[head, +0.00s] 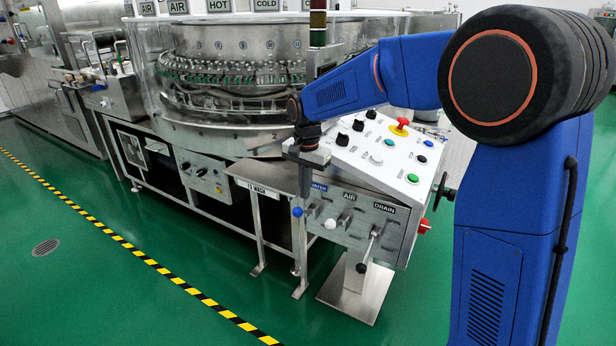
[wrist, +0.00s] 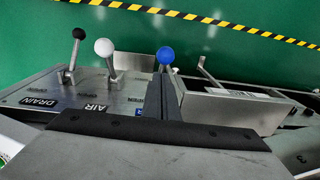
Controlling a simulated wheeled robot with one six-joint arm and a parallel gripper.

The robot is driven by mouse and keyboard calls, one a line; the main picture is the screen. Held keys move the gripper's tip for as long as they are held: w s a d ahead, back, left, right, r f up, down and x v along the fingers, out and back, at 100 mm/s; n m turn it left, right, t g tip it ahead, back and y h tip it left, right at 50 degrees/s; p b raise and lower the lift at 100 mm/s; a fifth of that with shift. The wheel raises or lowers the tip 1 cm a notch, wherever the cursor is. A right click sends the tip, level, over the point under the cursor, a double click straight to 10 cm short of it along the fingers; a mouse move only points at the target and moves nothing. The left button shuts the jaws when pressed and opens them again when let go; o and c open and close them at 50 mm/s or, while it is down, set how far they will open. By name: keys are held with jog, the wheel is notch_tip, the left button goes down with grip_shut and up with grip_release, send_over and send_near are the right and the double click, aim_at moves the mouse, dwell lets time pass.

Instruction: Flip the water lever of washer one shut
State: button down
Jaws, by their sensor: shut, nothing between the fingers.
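The water lever's blue knob (head: 297,211) sits at the left end of a row of levers on the front of the steel control box, under the blue WATER label (head: 318,187). In the wrist view the blue knob (wrist: 165,55) shows just beyond my fingertips, and its stem is hidden behind them. My gripper (head: 303,198) points down at the box's left front, close to the knob. In the wrist view my gripper (wrist: 161,78) is shut and empty. I cannot tell whether the fingers touch the lever.
The white AIR knob (head: 330,223) and the black DRAIN knob (head: 361,267) sit to the right of the blue one. The sloped button panel (head: 385,150) is above. A steel shelf (head: 268,175) stands left of my gripper. Green floor is open in front.

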aim_at(302, 213)
jog(key=shift+s+a+f, duration=0.2)
jog(key=shift+a+f, duration=0.05)
jog(key=shift+f, duration=0.2)
jog(key=shift+s+a+f, duration=0.2)
jog(key=shift+f, duration=0.25)
